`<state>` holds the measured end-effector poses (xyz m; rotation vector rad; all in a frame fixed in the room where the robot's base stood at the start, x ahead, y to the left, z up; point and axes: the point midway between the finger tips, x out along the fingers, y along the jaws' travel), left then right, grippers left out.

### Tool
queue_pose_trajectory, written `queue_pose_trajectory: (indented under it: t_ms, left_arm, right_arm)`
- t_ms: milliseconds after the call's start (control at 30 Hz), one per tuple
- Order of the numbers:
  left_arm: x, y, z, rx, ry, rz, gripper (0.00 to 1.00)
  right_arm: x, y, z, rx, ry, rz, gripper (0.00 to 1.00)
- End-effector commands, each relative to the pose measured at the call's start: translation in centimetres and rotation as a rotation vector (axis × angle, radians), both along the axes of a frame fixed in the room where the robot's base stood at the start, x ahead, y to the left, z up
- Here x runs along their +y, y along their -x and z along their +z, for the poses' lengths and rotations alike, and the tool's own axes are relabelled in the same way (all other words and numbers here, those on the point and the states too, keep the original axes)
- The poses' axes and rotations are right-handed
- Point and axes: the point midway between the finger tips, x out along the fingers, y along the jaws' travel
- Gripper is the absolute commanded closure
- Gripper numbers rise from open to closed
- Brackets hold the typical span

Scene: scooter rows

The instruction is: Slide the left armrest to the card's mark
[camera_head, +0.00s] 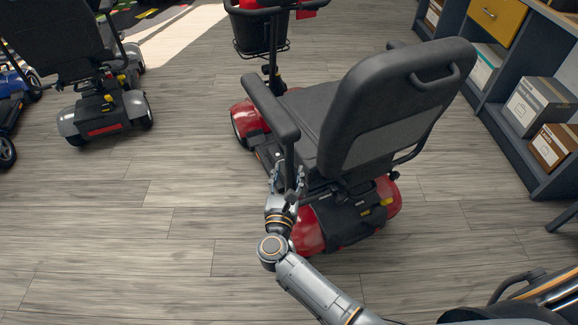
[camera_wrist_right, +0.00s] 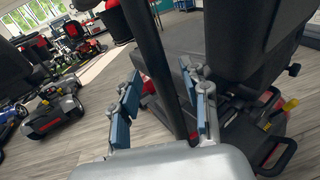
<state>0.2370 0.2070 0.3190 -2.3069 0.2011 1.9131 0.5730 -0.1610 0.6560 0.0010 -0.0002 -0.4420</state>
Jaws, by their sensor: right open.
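The red scooter (camera_head: 310,225) stands with its black seat (camera_head: 395,105) turned with its back toward me. The left armrest (camera_head: 270,105) is a long black pad on the seat's left side, with a dark post (camera_head: 290,160) going down from its rear end. My right gripper (camera_head: 287,180) is at the lower part of this post. In the wrist view the post (camera_wrist_right: 160,60) runs between the open blue-padded fingers (camera_wrist_right: 160,105), with a gap visible at the left finger. I cannot make out the card or its mark. My left gripper is out of view.
A grey scooter (camera_head: 100,110) stands at the left, with part of a blue one beside it. A shelf unit (camera_head: 500,115) with boxes (camera_head: 540,105) and a yellow drawer (camera_head: 497,16) is at the right. The wooden floor (camera_head: 130,220) left of the red scooter is clear.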

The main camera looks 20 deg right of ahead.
Motion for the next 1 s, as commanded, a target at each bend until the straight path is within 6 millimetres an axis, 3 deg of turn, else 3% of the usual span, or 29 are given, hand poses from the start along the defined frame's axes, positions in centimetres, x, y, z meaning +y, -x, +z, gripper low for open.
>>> queue_pose_trajectory:
  t_ms: [200,533,567,767,1000]
  left_arm:
    - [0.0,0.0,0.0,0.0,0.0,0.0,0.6]
    - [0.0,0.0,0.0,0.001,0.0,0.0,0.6]
    - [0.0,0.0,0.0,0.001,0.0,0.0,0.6]
    - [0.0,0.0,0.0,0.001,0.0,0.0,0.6]
    - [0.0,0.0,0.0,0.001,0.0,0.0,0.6]
  right_arm:
    - [-1.0,-2.1,0.0,0.0,0.002,0.0,0.54]
    - [-1.2,-2.5,0.0,0.0,0.001,0.0,0.54]
    - [-1.2,-2.5,0.0,0.0,0.001,0.0,0.56]
    - [-1.2,-2.4,0.0,0.0,0.001,0.0,0.97]
    - [-1.2,-2.4,-0.1,0.0,0.001,-0.001,1.0]
